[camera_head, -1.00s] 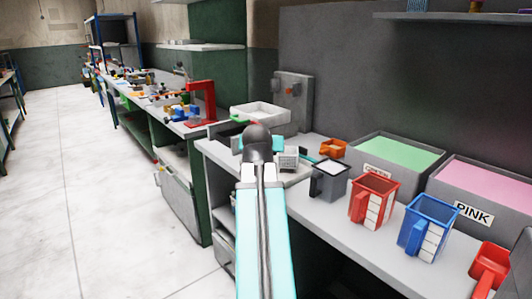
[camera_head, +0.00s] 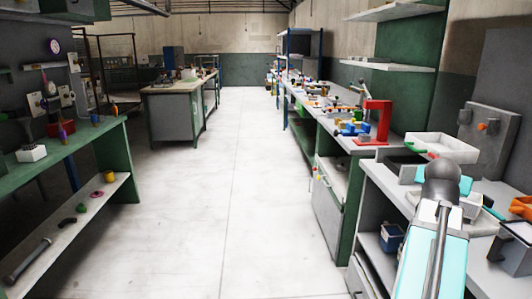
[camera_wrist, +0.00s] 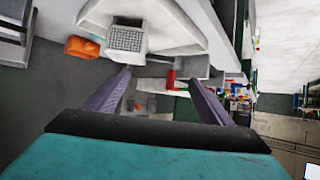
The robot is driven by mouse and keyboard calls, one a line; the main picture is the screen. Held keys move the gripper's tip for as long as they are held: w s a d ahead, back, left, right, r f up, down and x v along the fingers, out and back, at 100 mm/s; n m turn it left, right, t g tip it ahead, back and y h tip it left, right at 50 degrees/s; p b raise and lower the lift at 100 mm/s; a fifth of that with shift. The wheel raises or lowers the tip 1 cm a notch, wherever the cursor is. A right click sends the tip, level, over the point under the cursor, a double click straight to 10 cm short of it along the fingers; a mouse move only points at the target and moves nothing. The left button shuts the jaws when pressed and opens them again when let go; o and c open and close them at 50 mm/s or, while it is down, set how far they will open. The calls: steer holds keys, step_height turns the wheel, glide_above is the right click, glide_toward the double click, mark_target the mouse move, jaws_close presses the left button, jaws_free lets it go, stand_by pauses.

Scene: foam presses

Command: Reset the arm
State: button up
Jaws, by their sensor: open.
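My arm (camera_head: 432,255) reaches up from the lower right of the head view, beside the right-hand workbench (camera_head: 395,190). Its far end hides my gripper there. In the wrist view, my gripper (camera_wrist: 160,82) shows two dark fingers spread apart, with nothing between them. It is open and empty. Beyond the fingers in the wrist view are a grey mesh-topped box (camera_wrist: 126,39), an orange object (camera_wrist: 82,47) and a small red object (camera_wrist: 171,78); none is in its grasp.
A red press (camera_head: 375,122) and a white tray (camera_head: 442,147) stand on the right-hand bench. A green shelf (camera_head: 118,160) stands at the left. The wide white floor aisle (camera_head: 225,200) is clear.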

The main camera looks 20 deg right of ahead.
steer(key=w+a+f+n+y+p, duration=0.3)
steer(key=w+a+f+n+y, duration=0.1)
steer(key=w+a+f, duration=1.15)
steer(key=w+a+f+n+g+y+p, duration=0.1)
steer(key=w+a+f+n+y+p, duration=0.1)
steer(key=a+f, duration=0.8)
steer(key=w+a+f+n+g+y+p, duration=0.1)
steer(key=a+f+y, duration=0.1)
steer(key=a+f, duration=0.75)
steer(key=s+a+f+n+g+y+p, duration=0.1)
steer(key=s+a+f+g, duration=0.1)
steer(key=s+a+f, duration=0.6)
steer(key=s+a+f+n+g+y+p, duration=0.1)
steer(key=s+a+f+n+g+p, duration=0.15)
steer(key=a+f, duration=0.65)
steer(key=s+a+f+g, duration=0.1)
steer(key=s+a+f, duration=0.1)
steer(key=s, duration=0.5)
steer(key=s+a+f+n+g, duration=0.1)
steer(key=s+a+f+g, duration=0.1)
steer(key=s+f, duration=0.2)
steer(key=s+a+f+n+g, duration=0.1)
steer(key=s+a+f, duration=0.2)
steer(key=s, duration=0.8)
steer(key=shift+f+y+p, duration=0.35)
steer(key=shift+f+y, duration=0.05)
steer(key=shift+f, duration=0.1)
